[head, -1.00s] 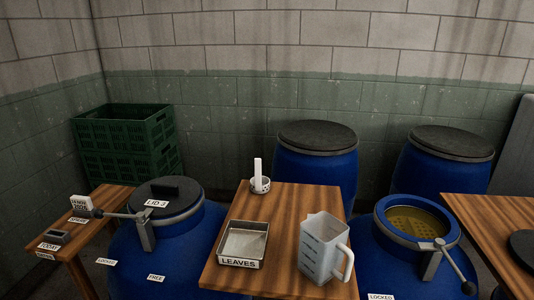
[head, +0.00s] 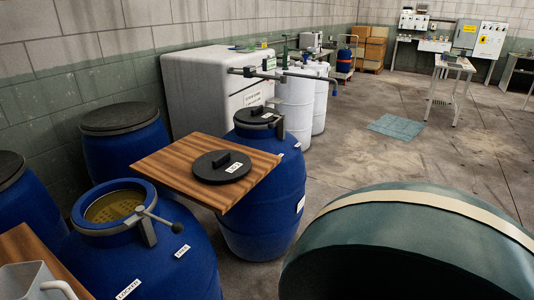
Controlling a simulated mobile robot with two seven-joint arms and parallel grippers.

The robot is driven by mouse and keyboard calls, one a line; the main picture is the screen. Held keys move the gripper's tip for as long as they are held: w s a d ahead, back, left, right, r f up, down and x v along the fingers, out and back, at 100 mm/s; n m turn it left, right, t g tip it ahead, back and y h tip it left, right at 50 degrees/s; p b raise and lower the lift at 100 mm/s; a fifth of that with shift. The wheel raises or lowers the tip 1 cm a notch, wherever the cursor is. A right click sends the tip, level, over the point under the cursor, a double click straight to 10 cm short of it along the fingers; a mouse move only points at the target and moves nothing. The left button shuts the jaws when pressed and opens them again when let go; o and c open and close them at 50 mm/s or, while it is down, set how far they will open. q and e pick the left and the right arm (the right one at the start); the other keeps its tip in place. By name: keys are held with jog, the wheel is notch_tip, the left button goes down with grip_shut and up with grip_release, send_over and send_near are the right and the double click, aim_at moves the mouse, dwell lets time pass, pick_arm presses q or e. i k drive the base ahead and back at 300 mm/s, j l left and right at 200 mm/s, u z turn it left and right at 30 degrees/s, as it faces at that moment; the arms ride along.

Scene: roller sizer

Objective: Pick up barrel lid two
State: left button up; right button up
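A black round lid (head: 222,167) with a raised handle lies flat on a small wooden table (head: 160,162). Its white label is too small to read surely but looks like LID 2. An open blue barrel (head: 180,262) stands to the left of the table, with yellowish contents showing inside its rim and a clamp lever at its side. Another blue barrel (head: 262,200) behind the table has a dark lid (head: 258,116) on it, its label unclear. Neither of my grippers is in view.
A large dark green rounded body (head: 400,235) with a cream band fills the lower right foreground. A white cabinet (head: 205,95) and white drums (head: 295,105) stand behind the barrels. A jug (head: 30,282) is at lower left. Open floor (head: 400,150) lies to the right.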

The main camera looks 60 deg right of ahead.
aim_at(221, 166)
jog(key=z, duration=1.5)
jog(key=u, duration=0.75)
jog(key=l+u, duration=0.25)
jog(key=u, duration=0.15)
jog(key=l+u, duration=0.6)
jog(key=u, duration=0.2)
jog(key=k+l+u, duration=0.2)
jog(key=l, duration=0.15)
jog(key=l+u, duration=0.15)
jog(key=l, duration=0.2)
jog(key=k+l+u, duration=0.2)
jog(key=i+l, duration=0.05)
jog(key=l, duration=0.05)
